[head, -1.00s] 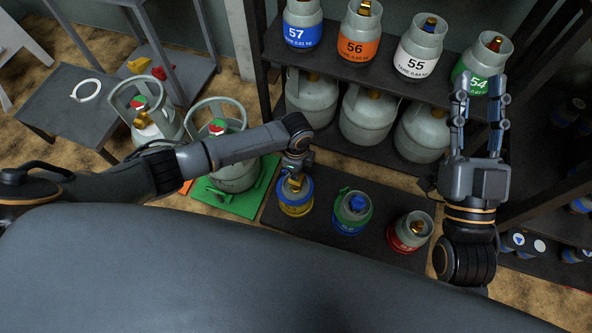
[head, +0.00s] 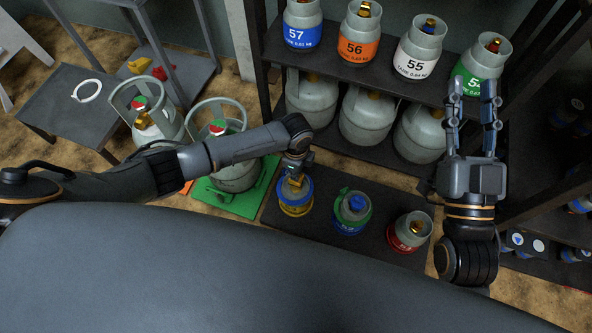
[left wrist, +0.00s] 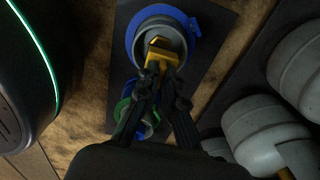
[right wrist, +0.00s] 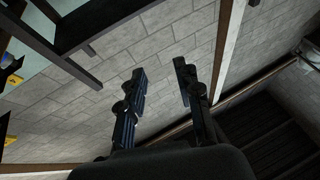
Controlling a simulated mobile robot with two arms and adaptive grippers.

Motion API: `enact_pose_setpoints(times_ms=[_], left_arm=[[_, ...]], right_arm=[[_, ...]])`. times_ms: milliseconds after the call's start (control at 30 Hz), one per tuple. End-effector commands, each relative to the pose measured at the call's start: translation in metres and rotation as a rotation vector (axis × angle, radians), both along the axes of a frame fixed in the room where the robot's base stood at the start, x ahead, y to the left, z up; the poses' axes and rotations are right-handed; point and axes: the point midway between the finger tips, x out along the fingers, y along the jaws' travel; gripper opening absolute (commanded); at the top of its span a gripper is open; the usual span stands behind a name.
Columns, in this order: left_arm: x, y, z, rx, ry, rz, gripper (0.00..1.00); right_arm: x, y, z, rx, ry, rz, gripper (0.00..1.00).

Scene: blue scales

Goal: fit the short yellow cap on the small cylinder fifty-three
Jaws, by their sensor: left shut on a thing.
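A short yellow cap (left wrist: 160,48) is between the fingertips of my left gripper (left wrist: 162,72), which is shut on it. The cap sits inside the grey collar of a small cylinder with a blue ring (left wrist: 133,42); whether it touches the valve there is hidden. In the head view this cylinder (head: 295,209) has a yellow band and stands upright at the left of the dark low board, with my left gripper (head: 294,181) right over it. Its number cannot be read. My right gripper (head: 474,88) is open and empty, raised in front of the shelf.
A cylinder with a green ring and blue cap (head: 352,212) and a red-banded cylinder (head: 409,232) stand on the same board. Numbered cylinders, such as the orange one (head: 361,45), fill the upper shelf. A green mat (head: 232,201) lies at the left under a larger cylinder.

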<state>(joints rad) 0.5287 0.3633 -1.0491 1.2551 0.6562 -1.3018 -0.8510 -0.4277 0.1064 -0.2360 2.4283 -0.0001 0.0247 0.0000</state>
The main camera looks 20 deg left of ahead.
Motion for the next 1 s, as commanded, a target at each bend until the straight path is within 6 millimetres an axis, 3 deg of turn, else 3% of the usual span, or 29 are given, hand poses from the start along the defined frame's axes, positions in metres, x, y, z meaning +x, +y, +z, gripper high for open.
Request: enact_pose_setpoints(times_ms=[367, 1000], left_arm=[[0.000, 0.000, -0.001, 0.000, 0.000, 0.000, 0.00], [0.000, 0.000, -0.008, 0.000, 0.000, 0.001, 0.00]], right_arm=[[0.002, -0.001, -0.005, -0.008, 0.026, -0.003, 0.34], [-0.007, 0.001, 0.009, 0.020, -0.066, 0.006, 0.34]])
